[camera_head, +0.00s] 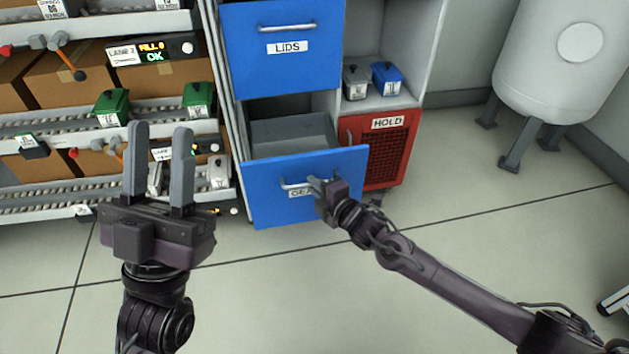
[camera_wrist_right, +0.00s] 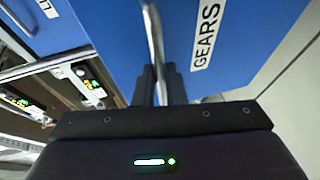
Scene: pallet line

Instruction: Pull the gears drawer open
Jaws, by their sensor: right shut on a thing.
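The blue gears drawer (camera_head: 265,199) is the lower drawer of the cabinet and stands partly open, its grey inside (camera_head: 290,132) showing above the front. My right gripper (camera_head: 318,186) is shut on the drawer's metal handle (camera_head: 292,184) and partly covers the GEARS label. In the right wrist view the handle (camera_wrist_right: 154,45) runs between the fingers, and the GEARS label (camera_wrist_right: 207,38) shows beside it. My left gripper (camera_head: 159,165) is open and empty, held up with its two fingers apart, left of the drawer and nearer the camera.
The blue LIDS drawer (camera_head: 284,70) is shut above. A red HOLD cabinet (camera_head: 385,158) stands to the right, with a grey and a blue bin on the shelf over it. Roller racks with boxes (camera_head: 82,120) are at left. The floor (camera_head: 450,200) in front is clear.

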